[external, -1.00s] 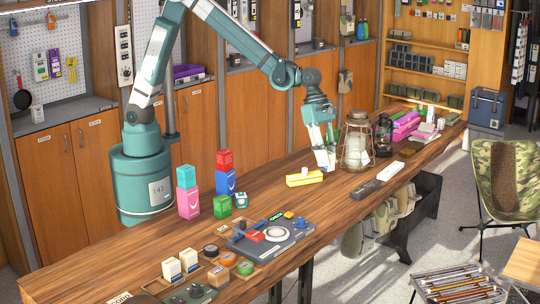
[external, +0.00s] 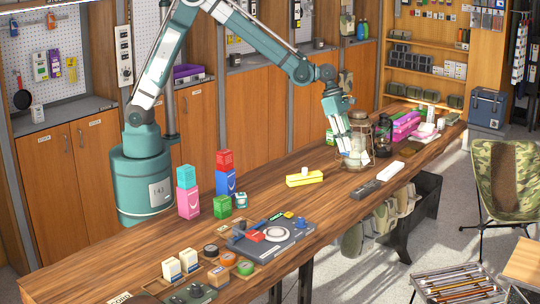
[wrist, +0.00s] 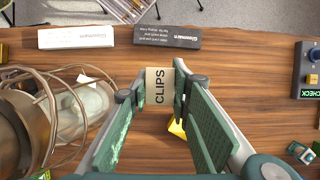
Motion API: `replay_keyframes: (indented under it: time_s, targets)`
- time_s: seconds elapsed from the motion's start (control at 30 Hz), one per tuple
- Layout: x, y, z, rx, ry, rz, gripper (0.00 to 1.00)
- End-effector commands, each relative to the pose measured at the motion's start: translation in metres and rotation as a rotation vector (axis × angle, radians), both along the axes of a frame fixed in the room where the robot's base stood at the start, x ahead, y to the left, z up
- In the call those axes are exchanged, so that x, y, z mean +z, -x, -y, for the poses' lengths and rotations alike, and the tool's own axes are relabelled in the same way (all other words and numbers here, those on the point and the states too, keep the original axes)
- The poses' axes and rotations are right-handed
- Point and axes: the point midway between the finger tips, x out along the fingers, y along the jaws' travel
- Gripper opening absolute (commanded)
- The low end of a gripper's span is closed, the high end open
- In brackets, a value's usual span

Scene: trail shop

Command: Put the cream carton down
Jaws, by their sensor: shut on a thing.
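The cream carton (wrist: 159,86), lettered "CLIPS", shows in the wrist view between my fingertips. My gripper (wrist: 158,90) is shut on it. In the external view my gripper (external: 354,160) points down low over the far half of the table, overlapping the wire-caged lantern in the picture. The carton cannot be made out clearly there. I cannot tell whether its underside touches the wood.
The lantern (wrist: 45,115) stands close beside my gripper. A yellow block (external: 304,179) lies nearby, partly hidden by a finger in the wrist view. A dark box (external: 364,190) and a white box (external: 390,171) lie along the table's front edge.

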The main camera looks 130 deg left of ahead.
Motion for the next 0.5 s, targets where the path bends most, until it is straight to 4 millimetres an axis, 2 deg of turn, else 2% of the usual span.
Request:
replay_keyframes:
  time_s: [0.2, 0.5]
  targets:
    - [-0.025, 0.0, 0.0, 0.0, 0.0, 0.0, 0.08]
    - [-0.031, 0.0, 0.001, -0.001, 0.0, 0.0, 0.08]
